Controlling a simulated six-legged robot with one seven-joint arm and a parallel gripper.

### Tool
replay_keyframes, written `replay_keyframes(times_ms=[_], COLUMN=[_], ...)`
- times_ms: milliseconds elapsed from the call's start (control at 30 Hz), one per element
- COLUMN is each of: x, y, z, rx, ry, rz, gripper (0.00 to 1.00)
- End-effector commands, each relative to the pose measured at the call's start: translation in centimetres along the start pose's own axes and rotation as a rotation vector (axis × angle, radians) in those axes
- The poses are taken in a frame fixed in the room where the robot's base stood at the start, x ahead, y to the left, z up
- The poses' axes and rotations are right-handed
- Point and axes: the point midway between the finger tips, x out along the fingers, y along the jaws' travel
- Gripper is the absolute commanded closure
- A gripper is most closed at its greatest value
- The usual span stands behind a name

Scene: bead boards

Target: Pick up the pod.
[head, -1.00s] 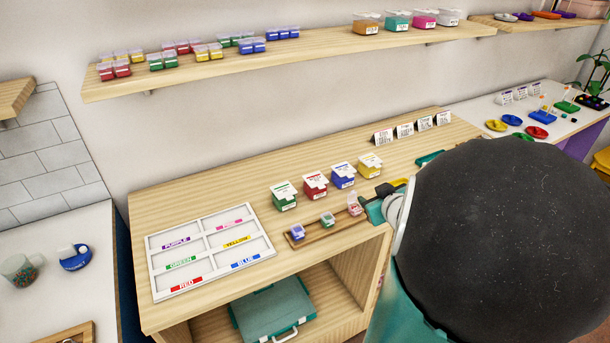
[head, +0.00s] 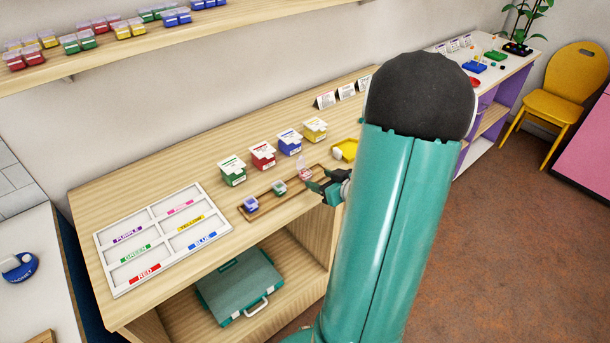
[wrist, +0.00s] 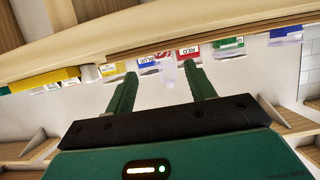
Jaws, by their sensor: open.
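Three small pods sit in a row on a long wooden tray (head: 291,203) near the counter's front edge. They are a purple pod (head: 251,205), a green pod (head: 279,188) and a pink pod (head: 304,171) with a pale, clear top. My gripper (head: 318,187) is at the tray's right end, close to the pink pod. In the wrist view, which is upside down, my gripper (wrist: 163,80) is open. A pale, clear part of the pink pod (wrist: 167,73) shows between its fingertips; I cannot tell whether they touch it.
Green (head: 232,171), red (head: 262,156), blue (head: 289,142) and yellow (head: 314,130) boxes stand behind the tray. A white sorting tray (head: 118,287) with colour labels lies at left. A teal case (head: 235,288) is on the lower shelf. A wall shelf (head: 100,60) runs above.

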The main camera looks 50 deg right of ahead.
Motion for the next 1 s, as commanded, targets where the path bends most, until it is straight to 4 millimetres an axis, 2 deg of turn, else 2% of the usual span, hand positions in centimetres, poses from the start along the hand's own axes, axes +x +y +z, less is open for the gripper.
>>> replay_keyframes(times_ms=[333, 433, 633, 667, 800, 900, 1000], x=[4.5, 5.2, 5.2, 5.2, 5.2, 5.2, 5.2], y=[-0.6, -0.6, -0.6, -0.6, -0.6, -0.5, -0.5], z=[-0.3, -0.4, -0.4, -0.4, -0.4, -0.4, -0.4], rx=[-0.001, -0.001, -0.001, -0.001, -0.001, -0.001, -0.001], ry=[-0.001, 0.0, 0.0, 0.0, 0.0, 0.0, 0.0], rz=[-0.002, -0.002, -0.001, -0.001, -0.001, -0.001, -0.001], gripper=[0.45, 0.45, 0.45, 0.49, 0.77, 0.93, 0.93])
